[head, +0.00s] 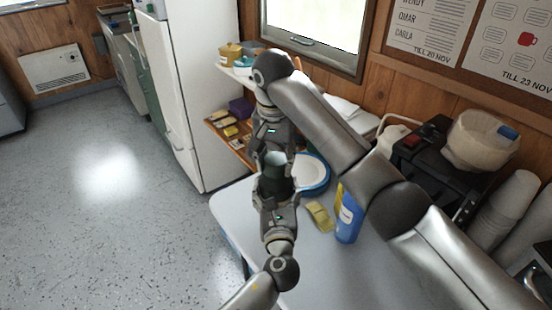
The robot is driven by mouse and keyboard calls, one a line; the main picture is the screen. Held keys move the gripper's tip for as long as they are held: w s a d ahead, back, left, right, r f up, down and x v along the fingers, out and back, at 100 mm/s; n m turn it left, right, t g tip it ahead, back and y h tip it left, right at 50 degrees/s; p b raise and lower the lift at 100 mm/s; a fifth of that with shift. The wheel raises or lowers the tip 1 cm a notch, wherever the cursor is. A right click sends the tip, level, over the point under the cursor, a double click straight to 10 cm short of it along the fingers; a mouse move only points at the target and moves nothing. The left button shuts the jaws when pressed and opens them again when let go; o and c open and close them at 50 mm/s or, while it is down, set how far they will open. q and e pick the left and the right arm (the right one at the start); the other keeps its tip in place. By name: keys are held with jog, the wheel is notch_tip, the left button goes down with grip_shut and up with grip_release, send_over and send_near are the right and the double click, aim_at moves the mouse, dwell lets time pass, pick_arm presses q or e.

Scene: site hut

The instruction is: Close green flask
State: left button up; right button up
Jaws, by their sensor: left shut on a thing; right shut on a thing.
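The dark green flask (275,186) is upright over the near left part of the white table. My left gripper (277,190) comes up from below and is shut around the flask's body. My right gripper (275,152) points down from above, directly over the flask, and is shut on a small grey-green piece (275,158) that looks like the flask's lid. This piece is in line with the flask's top. The fingers hide much of both, so I cannot tell whether the lid is seated or only close above the opening.
A blue-rimmed white plate (316,172), a yellow sponge (320,216) and a blue bottle (349,220) are on the table (300,262) right of the flask. A black coffee machine (425,160) and stacked cups (510,205) stand farther right. Floor is clear left.

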jog(key=m, duration=0.6)
jog(key=shift+a+h, duration=0.1)
jog(key=shift+h, duration=0.2)
jog(key=m, duration=0.4)
jog(key=shift+g, duration=0.4)
jog(key=m, duration=0.6)
jog(key=shift+w+m+g, duration=0.1)
jog(key=shift+m+g, duration=0.2)
jog(key=m, duration=0.4)
jog(key=shift+m, duration=0.4)
jog(key=o, duration=1)
